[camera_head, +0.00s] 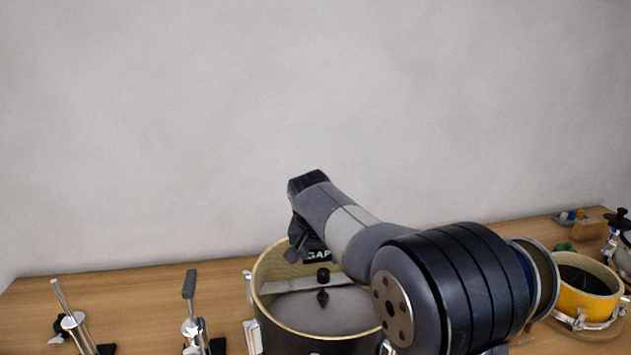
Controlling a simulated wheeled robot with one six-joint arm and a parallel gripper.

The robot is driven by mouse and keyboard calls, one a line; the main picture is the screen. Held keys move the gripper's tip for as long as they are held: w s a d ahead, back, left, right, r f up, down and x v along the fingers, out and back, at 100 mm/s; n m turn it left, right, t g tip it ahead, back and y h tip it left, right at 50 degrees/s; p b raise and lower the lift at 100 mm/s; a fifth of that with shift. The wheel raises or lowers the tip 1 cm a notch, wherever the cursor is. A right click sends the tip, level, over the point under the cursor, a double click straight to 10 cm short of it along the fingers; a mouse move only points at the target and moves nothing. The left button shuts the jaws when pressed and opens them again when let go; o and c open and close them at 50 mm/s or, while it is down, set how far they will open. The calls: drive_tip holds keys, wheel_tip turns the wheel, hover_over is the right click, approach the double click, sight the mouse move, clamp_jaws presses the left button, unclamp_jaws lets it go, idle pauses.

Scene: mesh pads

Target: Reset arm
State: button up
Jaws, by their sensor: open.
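My arm reaches in from the lower right, its large black joint in front of the table. My gripper (298,248) hangs down from the arm's far end, in front of the far rim of a large drum (277,320). It is open, with nothing seen between its fingers. It is small and dark here, and I cannot tell its exact height above the drum. My arm hides the drum's right part.
The wooden table (140,291) runs along a bare grey wall (160,130). Metal stand parts (75,322) and a grey-handled clamp (192,318) stand at left. A yellow drum (585,302) and small hardware are at right. The space above the table at left is clear.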

sight(323, 273)
drive_tip(key=x, duration=0.7)
drive_tip(key=shift+w+f, duration=0.15)
drive_tip(key=shift+f, duration=0.2)
drive_tip(key=shift+w+f, duration=0.1)
drive_tip(key=shift+f, duration=0.1)
drive_tip(key=shift+n, duration=0.3)
